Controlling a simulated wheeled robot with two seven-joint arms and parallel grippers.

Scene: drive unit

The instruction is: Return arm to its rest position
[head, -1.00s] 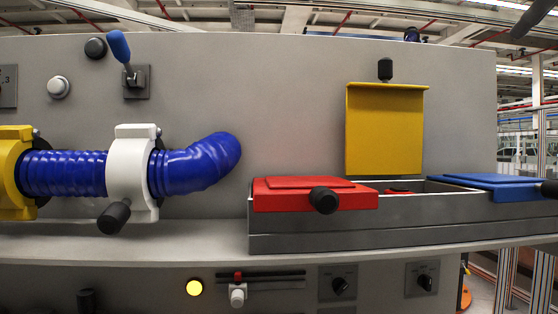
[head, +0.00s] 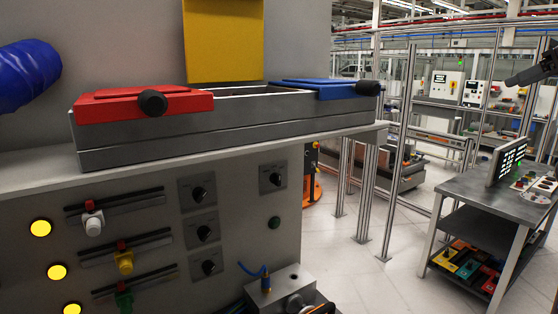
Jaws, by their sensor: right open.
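My right gripper (head: 528,76) shows at the upper right edge of the head view, dark and partly cut off by the frame. It is open and I see nothing between its fingers. It is well to the right of the grey drive unit (head: 335,140) and apart from it, in front of distant racks. My left gripper is out of view.
A grey box on the shelf has a red lid (head: 120,104), a blue lid (head: 320,88) and a raised yellow panel (head: 222,40). Sliders and knobs sit below. A side table (head: 470,200) with a screen (head: 507,160) stands at right. Tiled floor (head: 345,265) lies between.

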